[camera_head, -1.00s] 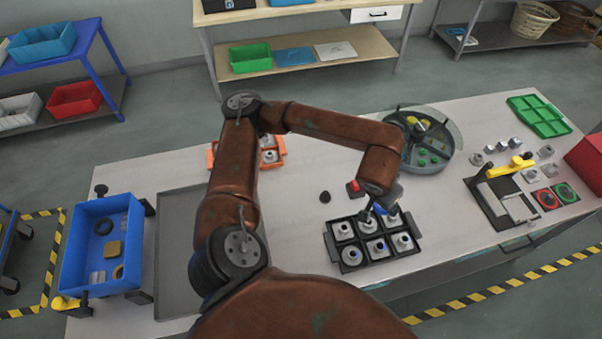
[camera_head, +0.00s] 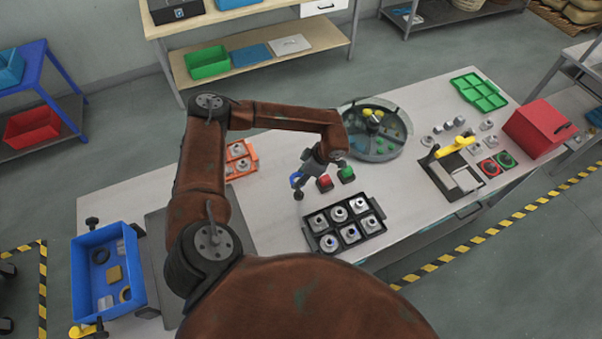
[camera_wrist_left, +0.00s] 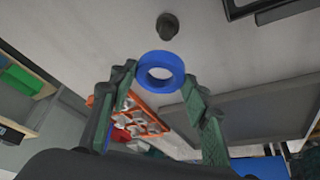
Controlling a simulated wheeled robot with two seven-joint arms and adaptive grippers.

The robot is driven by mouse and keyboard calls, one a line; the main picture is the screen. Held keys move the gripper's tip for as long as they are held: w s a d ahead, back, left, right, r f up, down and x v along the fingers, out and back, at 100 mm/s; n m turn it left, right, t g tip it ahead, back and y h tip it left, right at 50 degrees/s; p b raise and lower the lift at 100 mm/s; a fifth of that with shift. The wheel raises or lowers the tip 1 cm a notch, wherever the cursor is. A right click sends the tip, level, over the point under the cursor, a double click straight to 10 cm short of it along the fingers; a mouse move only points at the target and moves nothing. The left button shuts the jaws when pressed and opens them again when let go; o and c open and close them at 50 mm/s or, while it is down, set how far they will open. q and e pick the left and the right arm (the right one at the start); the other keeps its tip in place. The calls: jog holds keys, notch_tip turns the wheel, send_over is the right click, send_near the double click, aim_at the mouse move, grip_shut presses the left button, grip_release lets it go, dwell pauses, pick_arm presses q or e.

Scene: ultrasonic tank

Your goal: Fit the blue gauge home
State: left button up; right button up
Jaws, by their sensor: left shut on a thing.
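The blue gauge (camera_head: 296,179) is a ring, held by my left gripper (camera_head: 302,174) above the table. In the left wrist view the blue ring (camera_wrist_left: 161,72) sits between the two fingertips, its hole open and empty. A small dark round post (camera_head: 298,195) stands on the table just below the gauge in the head view. In the wrist view the dark post (camera_wrist_left: 168,27) shows beyond the ring, apart from it. The exact height of the ring over the post cannot be told. My right gripper is not in view.
A black tray (camera_head: 322,250) with several metal parts lies to the right. A red button (camera_head: 325,182) and a green button (camera_head: 346,174) stand close by. An orange tray (camera_head: 252,158), a round divided tray (camera_head: 373,155) and a blue bin (camera_head: 84,285) stand around.

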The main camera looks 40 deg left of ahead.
aim_at(300, 192)
pick_arm(q)
jog(key=shift+f+b, duration=1.75)
jog(key=shift+f, duration=1.45)
jog(key=shift+d, duration=0.15)
jog(key=shift+f+b, duration=0.75)
jog(key=shift+f, duration=0.05)
jog(key=shift+f+b, duration=0.65)
jog(key=shift+f, duration=0.2)
jog(key=shift+f+b, duration=0.2)
jog(key=shift+b, duration=0.15)
dwell(2.1)
jog(key=o, duration=1.5)
jog(key=shift+c, duration=0.2)
